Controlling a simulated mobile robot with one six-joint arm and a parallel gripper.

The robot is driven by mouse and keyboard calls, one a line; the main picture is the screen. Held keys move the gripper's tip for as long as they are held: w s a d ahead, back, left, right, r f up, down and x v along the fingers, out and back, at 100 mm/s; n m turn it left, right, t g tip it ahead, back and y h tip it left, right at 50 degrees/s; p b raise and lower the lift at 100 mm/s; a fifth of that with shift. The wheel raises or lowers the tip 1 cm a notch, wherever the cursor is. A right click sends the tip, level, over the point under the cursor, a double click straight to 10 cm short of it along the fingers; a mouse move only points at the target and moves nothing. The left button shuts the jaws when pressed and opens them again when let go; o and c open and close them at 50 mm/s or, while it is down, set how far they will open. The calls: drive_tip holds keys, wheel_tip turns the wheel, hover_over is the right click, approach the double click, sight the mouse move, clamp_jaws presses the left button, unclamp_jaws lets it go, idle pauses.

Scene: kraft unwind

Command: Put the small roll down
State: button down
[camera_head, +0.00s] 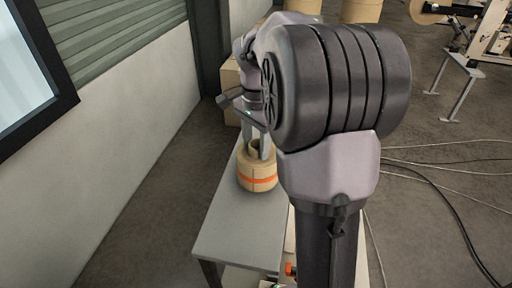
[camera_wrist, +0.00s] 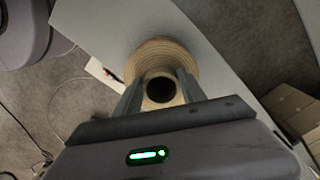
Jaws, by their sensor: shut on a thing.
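The small roll (camera_head: 258,178) is tan with an orange band and has a hollow core standing up from its top. In the head view it is upright, at or just above the grey table (camera_head: 225,235); I cannot tell if its base touches. My gripper (camera_head: 259,147) comes from above, its two fingers shut on the roll's core. In the wrist view the roll (camera_wrist: 160,62) shows from above with its dark hole, and the fingers of my gripper (camera_wrist: 160,88) lie on either side of the core. My arm hides part of the table's right side.
A wall with a shutter (camera_head: 120,40) runs along the left. Cardboard boxes (camera_head: 232,90) stand beyond the table, and large brown rolls (camera_head: 361,10) stand at the back. Cables (camera_head: 440,185) lie on the floor at right. The table's near part is bare.

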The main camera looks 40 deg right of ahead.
drive_tip(key=shift+w+f, duration=0.1)
drive_tip(key=shift+f, duration=0.45)
drive_tip(key=shift+w+d+f, duration=0.1)
drive_tip(key=shift+d+f, duration=0.05)
drive_tip(key=shift+f, duration=0.05)
drive_tip(key=shift+f, duration=0.2)
drive_tip(key=c, duration=0.7)
unclamp_jaws()
drive_tip(key=shift+r, duration=0.1)
